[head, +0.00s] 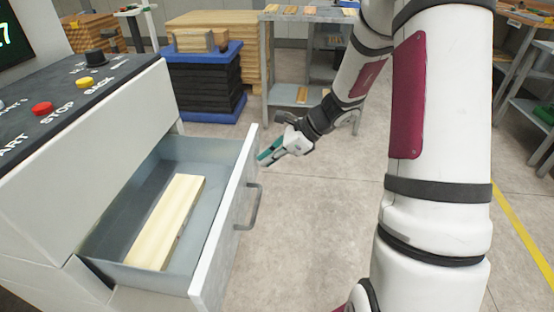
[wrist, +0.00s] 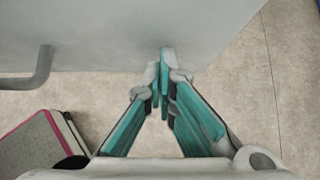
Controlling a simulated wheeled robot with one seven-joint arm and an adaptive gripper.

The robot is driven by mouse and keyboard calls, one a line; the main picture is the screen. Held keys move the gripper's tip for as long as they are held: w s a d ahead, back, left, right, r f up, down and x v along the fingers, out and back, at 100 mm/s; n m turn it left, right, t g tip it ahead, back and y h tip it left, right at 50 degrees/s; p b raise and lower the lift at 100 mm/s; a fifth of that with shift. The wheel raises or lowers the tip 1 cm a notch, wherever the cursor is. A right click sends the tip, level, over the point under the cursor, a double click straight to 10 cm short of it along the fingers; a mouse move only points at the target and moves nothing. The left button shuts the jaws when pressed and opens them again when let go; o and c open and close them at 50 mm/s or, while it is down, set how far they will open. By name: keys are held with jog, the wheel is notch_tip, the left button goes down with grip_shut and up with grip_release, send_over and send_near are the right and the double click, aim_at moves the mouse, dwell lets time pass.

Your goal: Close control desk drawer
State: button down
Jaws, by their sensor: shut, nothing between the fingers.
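The control desk drawer (head: 222,243) is pulled open and holds a light wooden block (head: 168,220). A grey handle (head: 250,207) is on its front; the handle also shows at the left in the wrist view (wrist: 38,72). My gripper (head: 262,157) is shut and empty, at the outer side of the drawer front near its far end, beyond the handle. In the wrist view the teal fingertips (wrist: 164,62) meet close to the drawer front (wrist: 150,25). I cannot tell whether they touch it.
The control desk (head: 90,140) with red and yellow buttons is at the left. A blue pallet stack (head: 205,85), a grey workbench (head: 310,50) and shelving stand behind. The floor in front of the drawer is clear except for my arm.

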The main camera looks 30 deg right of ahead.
jog(key=w+a, duration=0.4)
jog(key=a, duration=0.1)
jog(key=w+a, duration=0.4)
jog(key=a, duration=0.2)
jog(key=w+a, duration=0.4)
jog(key=a, duration=0.1)
jog(key=shift+a+p, duration=0.25)
jog(key=shift+p, duration=0.15)
jog(key=shift+w+a, duration=0.1)
jog(key=shift+a, duration=0.1)
jog(key=shift+a, duration=0.1)
